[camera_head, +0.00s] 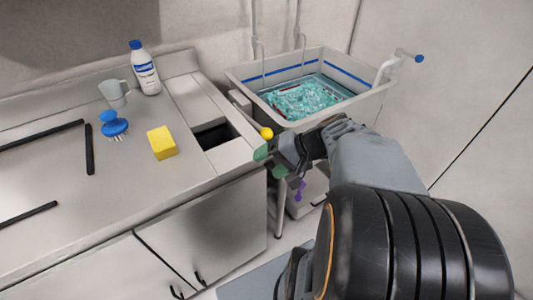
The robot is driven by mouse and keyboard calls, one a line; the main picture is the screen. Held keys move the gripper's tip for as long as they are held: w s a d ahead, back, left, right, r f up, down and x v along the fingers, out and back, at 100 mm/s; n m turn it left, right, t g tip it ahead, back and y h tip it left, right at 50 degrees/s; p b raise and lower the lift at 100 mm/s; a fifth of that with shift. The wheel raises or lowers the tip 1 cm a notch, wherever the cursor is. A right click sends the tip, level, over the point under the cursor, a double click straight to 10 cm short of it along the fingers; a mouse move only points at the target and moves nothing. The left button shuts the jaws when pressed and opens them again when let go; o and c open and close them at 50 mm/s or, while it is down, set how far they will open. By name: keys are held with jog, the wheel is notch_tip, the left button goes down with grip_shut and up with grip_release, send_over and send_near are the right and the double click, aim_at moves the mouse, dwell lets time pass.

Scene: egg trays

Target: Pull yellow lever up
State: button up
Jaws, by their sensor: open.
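The yellow lever shows as a round yellow knob (266,133) at the front left of the sink, beside the counter's right edge. A thin rod seems to run from the knob up and left toward the sink's corner. My gripper (269,163), with green fingertips, is just below and in front of the knob in the picture. It is open, with nothing seen between its fingers. I cannot tell whether a finger touches the knob. My arm covers part of the sink's front right.
The sink (368,103) holds teal foamy water. On the counter (60,165) stand a bottle (146,72), a cup (114,93), a blue brush (114,124) and a yellow sponge (162,143). A dark slot (215,136) opens near its right edge. A blue-tipped tap handle (420,58) is at right.

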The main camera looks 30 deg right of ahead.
aim_at(267, 134)
jog(key=w+d+f+m+t+b, duration=0.1)
jog(key=d+m+t+b, duration=0.15)
jog(key=d+t, duration=0.3)
jog(key=w+d+f+m+t+b, duration=0.2)
jog(key=d+t+b, duration=0.2)
jog(key=d, duration=0.2)
jog(key=shift+g+h, duration=0.25)
jog(key=shift+h, duration=0.05)
jog(key=x, duration=1.2)
jog(key=shift+w+a+r+b, duration=0.1)
jog(key=shift+w+r+b, duration=0.05)
jog(key=shift+b, duration=0.15)
